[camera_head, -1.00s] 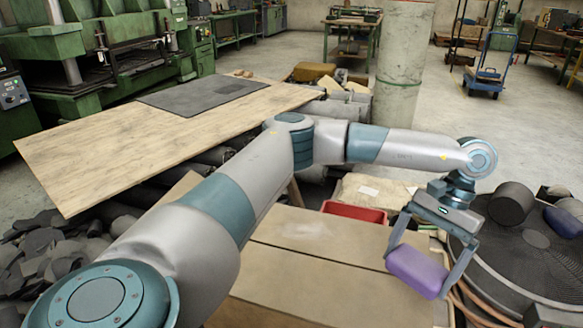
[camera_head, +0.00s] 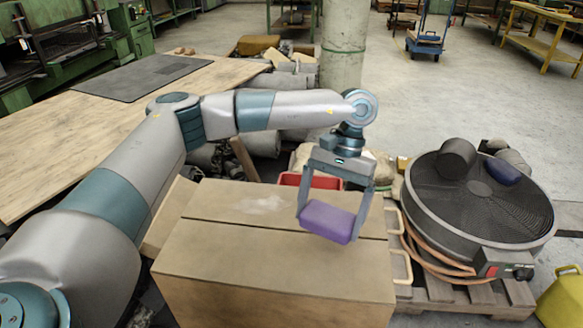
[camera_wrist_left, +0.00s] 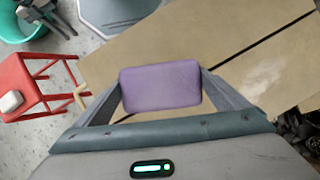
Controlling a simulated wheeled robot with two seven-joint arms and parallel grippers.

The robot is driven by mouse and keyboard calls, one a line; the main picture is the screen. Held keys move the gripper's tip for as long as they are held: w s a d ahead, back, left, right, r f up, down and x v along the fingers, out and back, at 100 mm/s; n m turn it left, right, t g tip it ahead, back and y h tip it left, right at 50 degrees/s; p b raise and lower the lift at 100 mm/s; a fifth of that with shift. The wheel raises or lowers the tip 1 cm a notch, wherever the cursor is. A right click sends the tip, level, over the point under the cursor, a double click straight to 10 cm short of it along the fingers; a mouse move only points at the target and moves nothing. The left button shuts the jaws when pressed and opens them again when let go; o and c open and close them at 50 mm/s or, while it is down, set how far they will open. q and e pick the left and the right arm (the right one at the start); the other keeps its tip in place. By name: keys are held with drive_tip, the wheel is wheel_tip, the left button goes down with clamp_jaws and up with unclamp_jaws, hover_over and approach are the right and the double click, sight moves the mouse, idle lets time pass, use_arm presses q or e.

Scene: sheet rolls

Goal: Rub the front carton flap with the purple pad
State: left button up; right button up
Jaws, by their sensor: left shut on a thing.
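The carton (camera_head: 275,292) is closed, with a dark seam between two top flaps. The front carton flap (camera_head: 235,255) is the near half of its top and looks plain brown. The back flap (camera_head: 215,201) carries a pale smear (camera_head: 262,204). My left gripper (camera_head: 333,220) points down and is shut on the purple pad (camera_head: 326,221), which appears over the seam near the carton's right end. In the left wrist view the pad (camera_wrist_left: 160,87) sits between both fingers. I cannot tell whether it touches the carton. My right gripper is not in view.
A round black mesh drum (camera_head: 480,205) on a pallet stands right of the carton, with an orange hose. A red item (camera_head: 290,180) is behind the carton. A wooden board (camera_head: 60,150) is at left. A red stool (camera_wrist_left: 32,85) shows in the left wrist view.

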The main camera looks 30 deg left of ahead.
use_arm(q)
drive_tip(key=shift+r, duration=0.1)
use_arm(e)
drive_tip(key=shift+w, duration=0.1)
use_arm(q)
drive_tip(key=shift+w+n+p, duration=0.15)
drive_tip(key=shift+n+p, duration=0.25)
drive_tip(key=n+p, duration=0.1)
drive_tip(key=w+n+h+p, duration=0.1)
drive_tip(key=n+p, duration=0.1)
drive_tip(key=w+r+n+h+p, duration=0.1)
drive_tip(key=shift+a+n+p, duration=0.25)
drive_tip(key=shift+n+p, duration=0.15)
drive_tip(key=w+a+r+n+t+h+p, duration=0.1)
drive_tip(key=w+a+n+t+p, duration=0.1)
drive_tip(key=a+n+p, duration=0.4)
drive_tip(key=w+a+r+n+t+h+p, duration=0.1)
drive_tip(key=w+a+n+t+p, duration=0.2)
drive_tip(key=n, duration=0.7)
drive_tip(key=a+t+p, duration=0.1)
drive_tip(key=a+p, duration=0.1)
drive_tip(key=a, duration=0.1)
drive_tip(key=shift+a+p, duration=0.35)
drive_tip(key=shift+a, duration=0.05)
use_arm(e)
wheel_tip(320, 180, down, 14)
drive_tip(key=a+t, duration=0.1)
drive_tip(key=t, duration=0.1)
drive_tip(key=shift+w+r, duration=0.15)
